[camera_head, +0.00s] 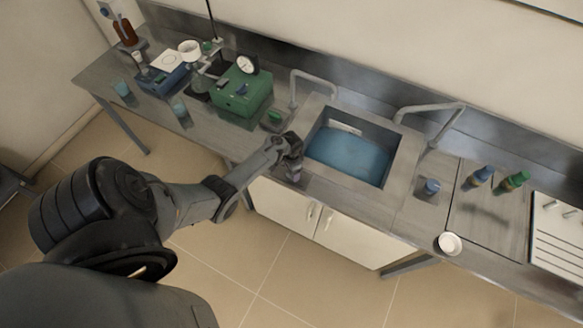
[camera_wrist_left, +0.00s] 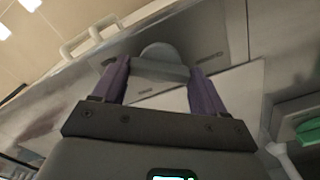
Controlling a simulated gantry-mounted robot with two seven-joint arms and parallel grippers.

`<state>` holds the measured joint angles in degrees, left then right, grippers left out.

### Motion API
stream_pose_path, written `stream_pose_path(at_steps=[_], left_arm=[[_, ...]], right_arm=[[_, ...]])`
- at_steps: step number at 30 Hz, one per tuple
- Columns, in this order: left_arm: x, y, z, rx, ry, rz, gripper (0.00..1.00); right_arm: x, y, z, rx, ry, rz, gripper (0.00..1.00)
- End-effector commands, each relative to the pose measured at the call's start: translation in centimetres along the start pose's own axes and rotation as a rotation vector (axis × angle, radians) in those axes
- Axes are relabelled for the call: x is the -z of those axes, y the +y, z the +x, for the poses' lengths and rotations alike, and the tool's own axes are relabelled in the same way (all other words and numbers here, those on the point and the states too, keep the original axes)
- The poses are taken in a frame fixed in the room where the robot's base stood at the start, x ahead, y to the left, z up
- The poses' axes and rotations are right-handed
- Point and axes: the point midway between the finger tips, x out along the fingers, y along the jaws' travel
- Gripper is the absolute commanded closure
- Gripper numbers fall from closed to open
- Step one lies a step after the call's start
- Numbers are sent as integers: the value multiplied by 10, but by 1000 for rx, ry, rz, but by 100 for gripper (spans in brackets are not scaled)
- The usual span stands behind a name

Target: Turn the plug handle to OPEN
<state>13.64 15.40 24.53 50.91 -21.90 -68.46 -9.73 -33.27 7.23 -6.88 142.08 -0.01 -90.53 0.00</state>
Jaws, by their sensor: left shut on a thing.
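The plug handle (camera_wrist_left: 162,52), a grey piece with a rounded top, sits between the two purple fingers of my left gripper (camera_wrist_left: 158,71) in the left wrist view. The gripper is shut on it. A plate with small dark markings lies behind the handle; I cannot read them. In the head view, my left gripper (camera_head: 292,168) is at the counter's front, just left of the sink (camera_head: 392,155), which holds blue water. There the gripper hides the handle. My right gripper is not in view.
Green (camera_head: 243,90) and blue (camera_head: 161,79) devices stand on the counter left of the sink. Two grey faucets rise behind it. To its right are small bottles (camera_head: 512,181), a white bowl (camera_head: 449,243) and a white rack (camera_head: 560,235). White cabinet doors (camera_head: 283,207) are below.

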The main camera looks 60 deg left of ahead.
Motion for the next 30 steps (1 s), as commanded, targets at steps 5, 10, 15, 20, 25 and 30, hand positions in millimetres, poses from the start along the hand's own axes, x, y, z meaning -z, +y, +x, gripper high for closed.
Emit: stream_pose_path(at_steps=[5, 10, 15, 20, 25, 30], left_arm=[[0, -1, -1, 2, -1, 167, 58], [0, -1, -1, 2, -1, 330, 58], [0, -2, 0, 2, -2, 490, 58], [0, -2, 0, 2, -1, 633, 58], [0, -1, 1, 2, -1, 763, 58], [0, -1, 1, 2, -1, 860, 58]], right_arm=[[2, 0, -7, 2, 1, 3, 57], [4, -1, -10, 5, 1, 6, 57], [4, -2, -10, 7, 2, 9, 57], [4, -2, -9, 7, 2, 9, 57], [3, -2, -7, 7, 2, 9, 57], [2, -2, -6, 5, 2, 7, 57]])
